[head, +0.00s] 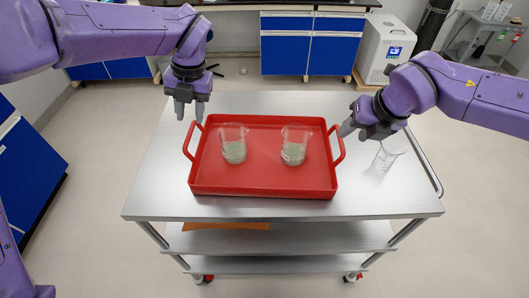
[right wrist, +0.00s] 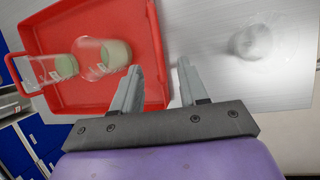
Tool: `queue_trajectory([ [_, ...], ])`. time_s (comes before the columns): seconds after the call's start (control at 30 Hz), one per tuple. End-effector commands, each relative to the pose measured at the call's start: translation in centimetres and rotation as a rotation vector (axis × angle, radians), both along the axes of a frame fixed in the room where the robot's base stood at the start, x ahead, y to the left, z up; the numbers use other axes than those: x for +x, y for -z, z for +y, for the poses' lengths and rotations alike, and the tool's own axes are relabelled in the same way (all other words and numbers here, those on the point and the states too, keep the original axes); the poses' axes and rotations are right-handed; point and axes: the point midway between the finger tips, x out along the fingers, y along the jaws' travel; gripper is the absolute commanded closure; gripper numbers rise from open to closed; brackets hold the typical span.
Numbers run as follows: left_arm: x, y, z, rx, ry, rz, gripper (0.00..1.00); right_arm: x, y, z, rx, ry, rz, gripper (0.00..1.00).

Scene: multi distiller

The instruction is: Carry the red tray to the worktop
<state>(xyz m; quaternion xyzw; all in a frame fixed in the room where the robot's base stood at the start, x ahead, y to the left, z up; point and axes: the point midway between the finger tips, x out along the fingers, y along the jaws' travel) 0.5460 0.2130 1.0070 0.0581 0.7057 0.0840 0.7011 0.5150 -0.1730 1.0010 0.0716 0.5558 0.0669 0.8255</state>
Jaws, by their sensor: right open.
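The red tray (head: 265,181) lies flat on the steel cart top (head: 160,190), with a loop handle at each end. Two glass beakers, left (head: 234,143) and right (head: 295,144), stand upright in it with pale green contents. My left gripper (head: 190,112) is open and empty, above and just behind the left handle (head: 188,140). My right gripper (head: 350,130) is open beside the right handle (head: 341,148). In the right wrist view the red tray (right wrist: 90,92) extends between its fingers (right wrist: 158,85); contact cannot be told.
An empty glass beaker (head: 388,155) stands on the cart right of the tray, near my right gripper; it also shows in the right wrist view (right wrist: 252,42). Blue cabinets (head: 310,48) under a dark counter and a white machine (head: 385,48) stand at the back. Floor surrounds the cart.

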Motion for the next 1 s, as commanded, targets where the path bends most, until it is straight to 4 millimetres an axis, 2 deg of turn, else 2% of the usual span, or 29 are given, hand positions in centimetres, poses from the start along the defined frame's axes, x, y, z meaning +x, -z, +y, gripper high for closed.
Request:
queue_trajectory([
  [0.2, -0.1, 4.3, 1.0, 0.002, -0.003, 0.003, 0.63, 1.6, 4.0, 0.9, -0.003, -0.004, 0.003, 0.57],
  [0.4, -0.1, 6.9, 1.5, 0.002, -0.002, 0.001, 0.63, 2.6, 6.4, 1.4, -0.002, -0.003, 0.000, 0.57],
  [0.53, -0.1, 7.5, 1.7, 0.002, -0.002, 0.000, 0.63, 2.9, 7.0, 1.5, -0.002, -0.001, 0.000, 0.57],
  [0.8, -0.1, 7.6, 1.7, 0.001, -0.002, -0.001, 0.63, 3.0, 7.1, 1.5, -0.001, -0.003, -0.002, 0.57],
  [0.87, -0.1, 7.6, 1.7, 0.001, -0.002, -0.001, 0.82, 3.0, 7.1, 1.5, -0.001, -0.002, -0.001, 0.76],
  [0.9, -0.1, 7.6, 1.7, 0.001, -0.002, -0.001, 0.95, 3.0, 7.1, 1.5, -0.001, -0.003, -0.002, 0.89],
  [0.93, -0.1, 7.6, 1.7, 0.001, -0.002, -0.001, 1.00, 3.0, 7.1, 1.5, -0.001, -0.002, -0.001, 0.99],
  [1.0, -0.1, 7.6, 1.7, 0.001, -0.002, -0.001, 1.00, 2.9, 7.1, 1.5, -0.001, -0.002, -0.001, 1.00],
])
